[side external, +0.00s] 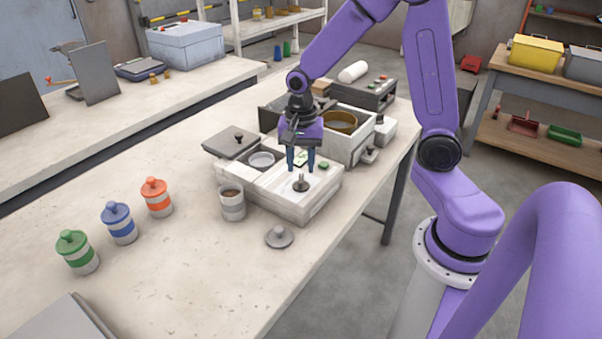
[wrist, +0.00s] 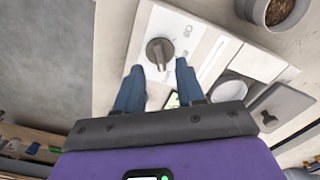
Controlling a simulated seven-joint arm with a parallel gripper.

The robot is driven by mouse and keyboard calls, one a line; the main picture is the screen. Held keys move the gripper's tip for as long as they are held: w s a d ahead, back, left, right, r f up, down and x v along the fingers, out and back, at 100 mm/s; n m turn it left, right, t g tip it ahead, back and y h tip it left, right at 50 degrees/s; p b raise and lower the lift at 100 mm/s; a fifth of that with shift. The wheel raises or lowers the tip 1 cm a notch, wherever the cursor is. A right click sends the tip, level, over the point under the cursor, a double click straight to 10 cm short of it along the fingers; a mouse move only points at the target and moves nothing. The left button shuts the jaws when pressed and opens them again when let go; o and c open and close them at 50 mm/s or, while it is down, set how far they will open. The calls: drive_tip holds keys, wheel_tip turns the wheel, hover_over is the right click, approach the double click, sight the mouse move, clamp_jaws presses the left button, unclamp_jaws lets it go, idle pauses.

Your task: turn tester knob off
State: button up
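The tester is a white box (side external: 318,200) on the table, with a dark knob (side external: 301,184) on a pale dial plate. In the wrist view, the knob (wrist: 160,53) has a raised grip bar and lies just beyond the fingertips, roughly between them. My gripper (side external: 301,168) points down over the tester, its two blue fingers apart and nothing between them. In the wrist view my gripper (wrist: 157,75) is open, with a gap to the knob. A small lit display (wrist: 172,100) shows between the fingers. I cannot read the knob's setting.
A cup of brown pellets (side external: 232,204) and a grey lid (side external: 279,236) stand beside the tester. An open compartment with a white dish (side external: 261,160) adjoins it. Orange, blue and green-topped jars (side external: 119,223) stand at left.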

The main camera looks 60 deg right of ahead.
sight(301, 178)
drive_tip(key=shift+f, duration=1.85)
clamp_jaws()
